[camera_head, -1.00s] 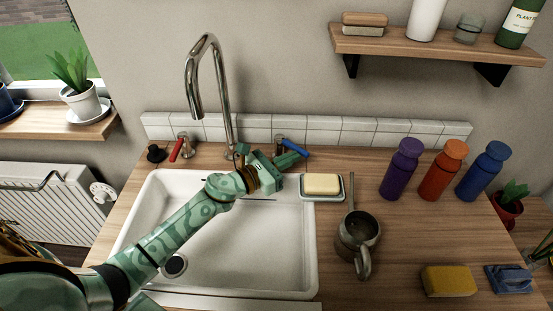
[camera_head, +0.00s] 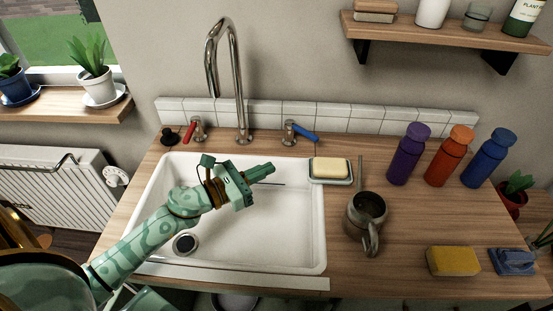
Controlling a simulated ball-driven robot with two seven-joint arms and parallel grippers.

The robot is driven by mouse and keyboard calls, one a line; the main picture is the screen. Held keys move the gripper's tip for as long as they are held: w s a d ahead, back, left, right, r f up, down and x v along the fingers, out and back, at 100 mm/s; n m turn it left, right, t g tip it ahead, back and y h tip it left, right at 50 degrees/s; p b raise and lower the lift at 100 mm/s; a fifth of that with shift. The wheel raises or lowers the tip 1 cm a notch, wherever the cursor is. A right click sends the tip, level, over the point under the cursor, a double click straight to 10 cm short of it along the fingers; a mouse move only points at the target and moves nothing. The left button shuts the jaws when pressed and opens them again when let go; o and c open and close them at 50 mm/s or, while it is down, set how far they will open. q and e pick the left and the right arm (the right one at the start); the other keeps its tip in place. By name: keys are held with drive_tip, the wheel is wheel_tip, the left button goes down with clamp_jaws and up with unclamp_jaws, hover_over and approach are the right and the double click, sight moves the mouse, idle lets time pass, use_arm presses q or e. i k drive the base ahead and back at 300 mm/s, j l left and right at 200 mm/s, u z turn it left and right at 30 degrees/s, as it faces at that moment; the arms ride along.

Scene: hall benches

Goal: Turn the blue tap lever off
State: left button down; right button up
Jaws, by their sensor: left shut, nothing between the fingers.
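The blue tap lever (camera_head: 302,131) sits on a short metal valve at the right of the tall curved chrome spout (camera_head: 238,90). It points right and slightly down, along the tiled strip. The red lever (camera_head: 190,131) is on the left valve. My left gripper (camera_head: 270,169) is shut and empty, over the white sink basin (camera_head: 245,235). It points right, below the blue lever in the picture and apart from it. No water shows under the spout. My right gripper is not in view.
A soap dish with soap (camera_head: 330,168) lies at the basin's right edge. A metal jug (camera_head: 367,215) stands right of the sink. Purple (camera_head: 407,155), orange (camera_head: 449,158) and blue bottles (camera_head: 487,160) stand at the back right. A yellow sponge (camera_head: 452,261) lies in front. A wall shelf (camera_head: 440,34) hangs above.

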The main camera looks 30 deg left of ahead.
sight(289, 124)
drive_tip(key=k+l, duration=0.75)
drive_tip(key=k, duration=0.1)
